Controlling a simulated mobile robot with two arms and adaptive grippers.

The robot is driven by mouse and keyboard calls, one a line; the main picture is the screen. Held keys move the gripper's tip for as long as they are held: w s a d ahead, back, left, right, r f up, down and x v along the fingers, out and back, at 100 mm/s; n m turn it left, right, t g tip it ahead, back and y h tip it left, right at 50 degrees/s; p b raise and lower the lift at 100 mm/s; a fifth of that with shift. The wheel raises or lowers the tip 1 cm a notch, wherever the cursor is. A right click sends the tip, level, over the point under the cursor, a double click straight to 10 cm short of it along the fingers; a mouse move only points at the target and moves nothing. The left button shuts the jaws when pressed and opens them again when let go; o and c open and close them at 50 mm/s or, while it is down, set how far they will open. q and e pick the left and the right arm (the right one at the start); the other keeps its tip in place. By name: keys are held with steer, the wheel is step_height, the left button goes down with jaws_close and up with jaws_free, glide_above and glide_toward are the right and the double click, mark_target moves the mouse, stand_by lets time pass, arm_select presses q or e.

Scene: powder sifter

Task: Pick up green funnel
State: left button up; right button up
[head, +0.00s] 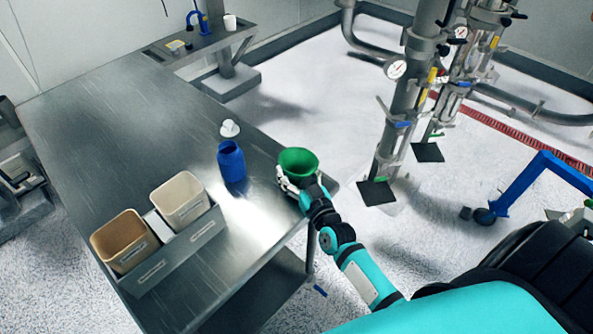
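The green funnel (298,160) is at the right edge of the steel table, wide mouth up. Its lower part is hidden by my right gripper (291,184). My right gripper is right at the funnel, below its rim on the near side, with light-coloured fingers showing on both sides under the bowl. Whether the fingers are closed on the funnel, and whether the funnel rests on the table, I cannot tell. My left gripper is not in view.
On the steel table (110,110), a blue bottle (231,162) and a white cap-like piece (229,129) stand left of the funnel. Two bins, tan (124,241) and cream (180,200), sit in a grey holder (185,248). Vertical pipes (400,110) stand beyond, at right.

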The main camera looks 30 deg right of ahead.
steer(key=c, duration=0.3)
steer(key=shift+c, duration=0.2)
steer(key=shift+r, duration=0.1)
